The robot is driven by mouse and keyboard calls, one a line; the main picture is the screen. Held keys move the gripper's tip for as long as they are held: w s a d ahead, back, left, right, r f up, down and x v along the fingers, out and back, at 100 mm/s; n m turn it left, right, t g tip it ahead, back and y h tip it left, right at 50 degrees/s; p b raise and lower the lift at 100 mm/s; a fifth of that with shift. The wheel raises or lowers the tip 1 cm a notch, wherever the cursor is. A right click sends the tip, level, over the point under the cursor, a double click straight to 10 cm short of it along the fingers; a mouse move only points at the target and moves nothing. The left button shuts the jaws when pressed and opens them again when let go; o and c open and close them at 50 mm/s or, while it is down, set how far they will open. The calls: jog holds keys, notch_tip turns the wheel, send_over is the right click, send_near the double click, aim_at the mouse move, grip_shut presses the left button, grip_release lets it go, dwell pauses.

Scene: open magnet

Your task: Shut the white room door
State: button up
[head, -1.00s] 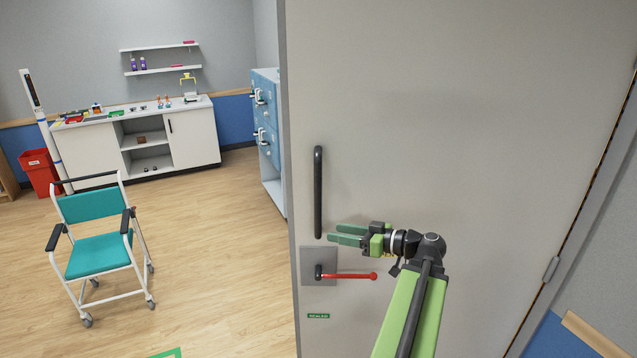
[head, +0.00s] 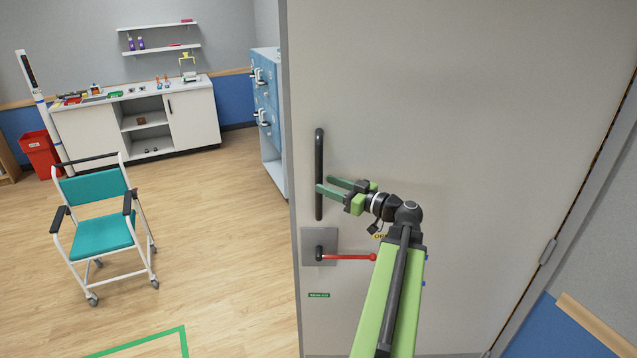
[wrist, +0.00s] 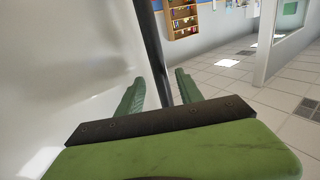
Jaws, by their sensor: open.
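The white room door (head: 440,120) stands open and fills the right half of the head view, its hinge side at the right. A black vertical bar handle (head: 319,150) is fixed near its free edge. Below it is a grey plate (head: 310,236) with a red lever (head: 348,257). My gripper (head: 325,187) is open at the lower part of the bar. In the wrist view the bar (wrist: 154,50) rises between the two green fingers (wrist: 158,95). The fingers are apart, and I cannot tell whether either touches the bar. The door face shows at the left there.
A teal wheeled chair (head: 98,215) stands on the wood floor to the left. A white counter (head: 180,120) and a blue cabinet (head: 268,110) stand behind. Floor between chair and door is clear. A green floor outline (head: 150,340) lies at the bottom.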

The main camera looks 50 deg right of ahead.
aim_at(322, 183)
jog(key=w, duration=0.4)
jog(key=shift+a, duration=0.3)
jog(key=shift+c, duration=0.2)
grip_shut()
dwell(1.0)
